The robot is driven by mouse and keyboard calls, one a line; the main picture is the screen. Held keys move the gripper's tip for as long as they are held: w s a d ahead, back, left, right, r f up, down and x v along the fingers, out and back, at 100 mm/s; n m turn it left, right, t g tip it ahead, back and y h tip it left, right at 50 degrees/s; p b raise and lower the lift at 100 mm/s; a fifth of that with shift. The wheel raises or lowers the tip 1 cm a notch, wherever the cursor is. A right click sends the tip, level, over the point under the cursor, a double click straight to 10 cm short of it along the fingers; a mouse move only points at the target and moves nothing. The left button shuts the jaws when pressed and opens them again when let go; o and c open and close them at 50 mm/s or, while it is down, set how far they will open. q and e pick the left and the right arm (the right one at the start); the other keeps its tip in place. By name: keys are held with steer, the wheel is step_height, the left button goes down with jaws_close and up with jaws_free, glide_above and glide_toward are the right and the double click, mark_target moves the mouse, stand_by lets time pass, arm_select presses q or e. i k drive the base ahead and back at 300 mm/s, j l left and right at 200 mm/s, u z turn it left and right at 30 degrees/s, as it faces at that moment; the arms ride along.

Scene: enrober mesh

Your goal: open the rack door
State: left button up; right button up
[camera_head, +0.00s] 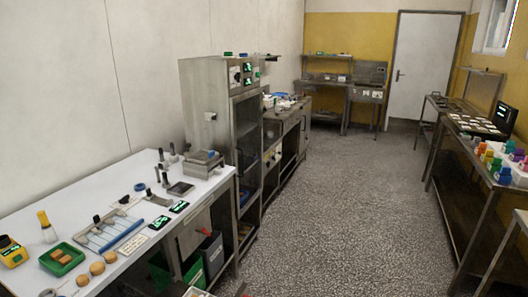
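The rack is a tall grey metal cabinet (205,108) standing past the far end of the white work table. Its narrow framed door (247,130) has a dark see-through panel and faces the aisle. The door looks shut against the frame, though the steep angle makes this hard to tell. Above it is a panel with green displays (247,72). I cannot make out the door handle. Neither of my grippers is in view.
The white table (100,207) along the left wall holds tools, a green tray (62,258) and small devices. Bins (210,252) stand under it. A metal counter (290,125) continues past the rack. The speckled floor (340,200) is clear. Benches (480,160) line the right.

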mark_target(239, 213)
steer(key=i+l+u, duration=0.2)
steer(key=i+l, duration=0.15)
steer(key=l, duration=0.3)
steer(key=i+l+u, duration=0.1)
steer(key=l, duration=0.2)
steer(key=i+l+u, duration=0.1)
steer(key=l, duration=0.25)
steer(key=i, duration=0.1)
